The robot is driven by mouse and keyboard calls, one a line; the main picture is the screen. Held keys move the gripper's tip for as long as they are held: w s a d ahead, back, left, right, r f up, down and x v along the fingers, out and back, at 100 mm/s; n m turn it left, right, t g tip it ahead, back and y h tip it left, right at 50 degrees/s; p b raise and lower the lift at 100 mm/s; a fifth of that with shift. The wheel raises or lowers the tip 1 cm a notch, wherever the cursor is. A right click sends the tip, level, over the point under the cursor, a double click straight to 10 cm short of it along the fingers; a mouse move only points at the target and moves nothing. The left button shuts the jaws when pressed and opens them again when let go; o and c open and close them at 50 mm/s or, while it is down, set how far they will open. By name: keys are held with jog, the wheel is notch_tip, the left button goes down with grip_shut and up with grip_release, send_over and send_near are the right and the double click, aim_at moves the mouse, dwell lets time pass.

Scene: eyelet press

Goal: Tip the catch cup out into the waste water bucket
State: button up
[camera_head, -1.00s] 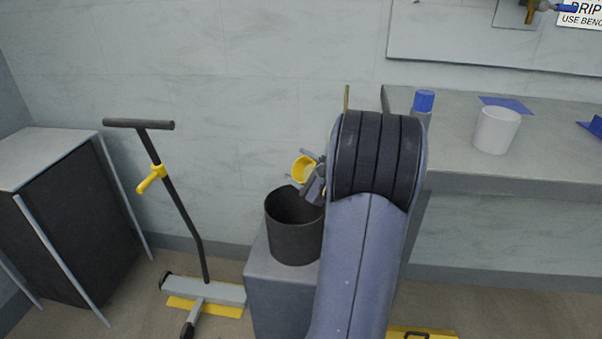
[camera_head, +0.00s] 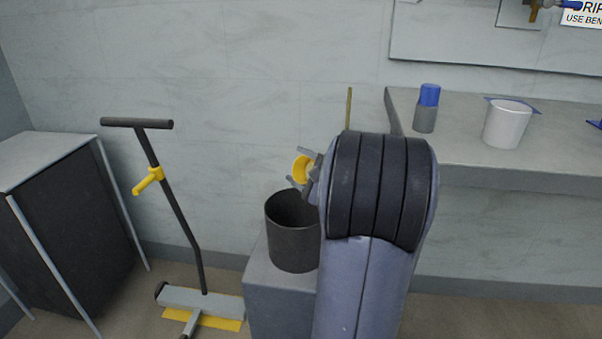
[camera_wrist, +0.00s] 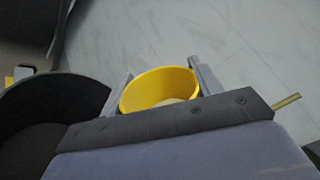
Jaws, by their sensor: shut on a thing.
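The yellow catch cup (camera_head: 301,169) is held by my gripper (camera_head: 303,168), above and just behind the rim of the dark waste water bucket (camera_head: 293,243). In the wrist view the cup (camera_wrist: 160,88) sits between the two grey fingers of my gripper (camera_wrist: 165,85), and I see into its mouth, with something pale at the bottom. It is tilted in the head view. The bucket's dark rim (camera_wrist: 50,100) shows at the left of the wrist view. My arm hides part of the gripper and the bucket's right side.
The bucket stands on a grey block (camera_head: 272,290) beside the wall. A bench (camera_head: 480,158) at the right holds a white cup (camera_head: 507,124) and a blue-capped bottle (camera_head: 426,108). A T-handled floor tool (camera_head: 172,195) and a dark cabinet (camera_head: 75,235) stand left.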

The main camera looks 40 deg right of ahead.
jog(key=shift+a+r+n+b, duration=0.1)
jog(key=shift+a+n+b, duration=0.15)
jog(key=shift+n+b, duration=0.95)
jog(key=shift+a+r+n+b, duration=0.1)
jog(key=shift+a+n+b, duration=0.3)
jog(key=shift+b, duration=1.5)
jog(key=shift+n+b, duration=0.3)
jog(key=shift+n, duration=0.2)
jog(key=shift+a+r+n, duration=0.2)
jog(key=shift+r+n, duration=0.05)
jog(key=shift+n, duration=0.55)
